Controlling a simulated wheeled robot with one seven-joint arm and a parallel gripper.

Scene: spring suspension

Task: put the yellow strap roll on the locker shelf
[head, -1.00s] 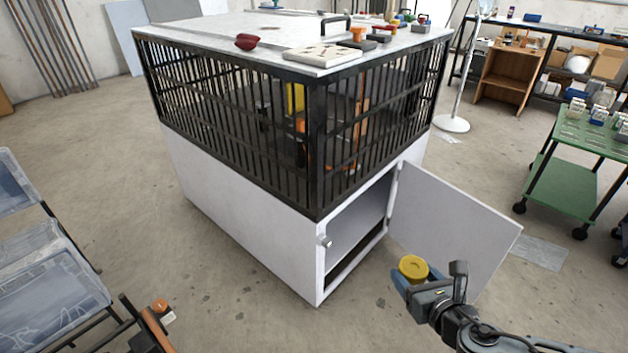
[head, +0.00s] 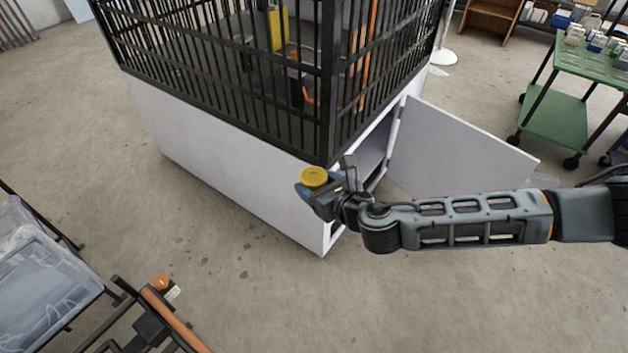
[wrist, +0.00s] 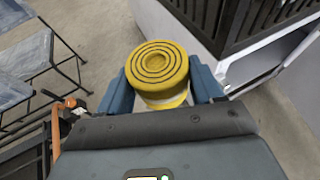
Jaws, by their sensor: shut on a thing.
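The yellow strap roll (head: 314,177) is held between the blue fingers of my gripper (head: 318,187), in front of the near corner of the white locker (head: 230,156). In the wrist view the roll (wrist: 158,68) sits upright between the two fingers of my gripper (wrist: 160,88), its ringed top facing the camera. The locker door (head: 452,148) stands open to the right. The shelf (head: 372,158) shows only in part inside the opening; my gripper and wrist cover much of it. In the wrist view the opening (wrist: 268,60) lies at the upper right.
A black barred cage (head: 220,75) stands on top of the locker. Clear bins (head: 40,265) on a rack and an orange-handled frame (head: 172,318) are at the lower left. A green cart (head: 562,185) stands at the right. The floor before the locker is clear.

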